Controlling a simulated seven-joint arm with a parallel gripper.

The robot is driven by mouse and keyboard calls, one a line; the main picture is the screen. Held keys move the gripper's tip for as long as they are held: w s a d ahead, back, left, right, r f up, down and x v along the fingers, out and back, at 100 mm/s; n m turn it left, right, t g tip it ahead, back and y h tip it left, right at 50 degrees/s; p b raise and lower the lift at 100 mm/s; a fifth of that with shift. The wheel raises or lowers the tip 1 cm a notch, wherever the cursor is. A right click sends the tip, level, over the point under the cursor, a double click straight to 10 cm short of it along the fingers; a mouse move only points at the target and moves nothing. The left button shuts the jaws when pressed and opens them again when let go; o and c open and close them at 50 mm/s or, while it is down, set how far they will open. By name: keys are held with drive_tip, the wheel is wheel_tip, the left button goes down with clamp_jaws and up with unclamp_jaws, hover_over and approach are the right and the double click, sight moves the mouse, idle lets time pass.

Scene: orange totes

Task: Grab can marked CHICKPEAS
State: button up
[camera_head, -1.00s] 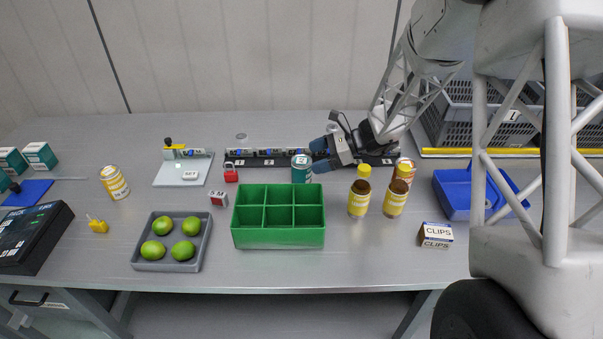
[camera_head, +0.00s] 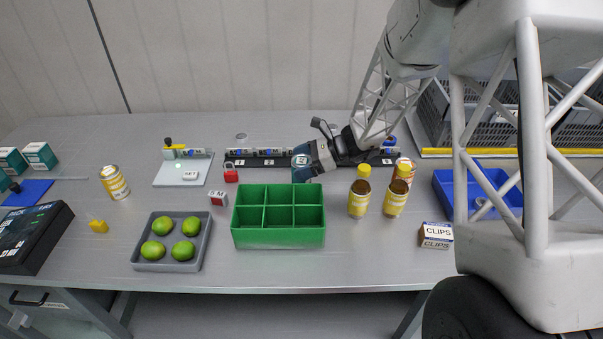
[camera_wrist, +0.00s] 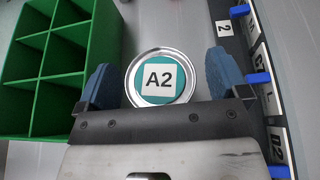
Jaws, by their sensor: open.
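My gripper (camera_head: 306,162) is over the back middle of the bench, at a teal can (camera_head: 298,177) just behind the green divided box. In the wrist view the can's top (camera_wrist: 160,78), marked A2, lies between the two open blue fingers, with a gap on each side. Its side wording is hidden, so I cannot tell whether it reads CHICKPEAS. A yellow and white can (camera_head: 114,182) stands at the left. No CHICKPEAS lettering is legible.
The green box (camera_head: 278,238) is just in front of the can. A black numbered rail (camera_head: 265,161) runs behind it. Two yellow-capped bottles (camera_head: 359,197) (camera_head: 396,197) stand to the right. A grey tray (camera_head: 169,264) of limes is at left front.

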idle(0.5)
drive_tip(key=c, duration=1.2)
drive_tip(key=shift+r, duration=0.1)
wheel_tip(320, 180, up, 18)
idle(0.7)
